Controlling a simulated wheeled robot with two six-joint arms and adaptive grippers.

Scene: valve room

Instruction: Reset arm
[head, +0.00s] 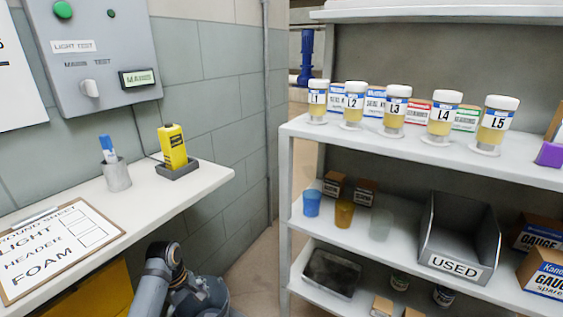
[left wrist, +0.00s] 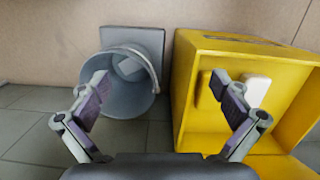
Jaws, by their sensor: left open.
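My left gripper (left wrist: 161,82) is open in the left wrist view, its two fingers wide apart with nothing between them. Beyond the left finger is a grey bucket (left wrist: 122,98) with a wire handle. Beyond the right finger is a yellow open-fronted box (left wrist: 188,70) with a pale block (left wrist: 257,88) in it. In the head view, part of my own arm shows at the bottom between bench and shelf; no gripper fingers can be made out there. My right gripper is in neither view.
A bench (head: 205,182) at left holds a clipboard (head: 55,245), a pen cup (head: 117,178) and a yellow handheld device (head: 173,147). A shelf unit (head: 287,190) at right carries several labelled jars and a grey USED bin (head: 455,262). Floor shows between them.

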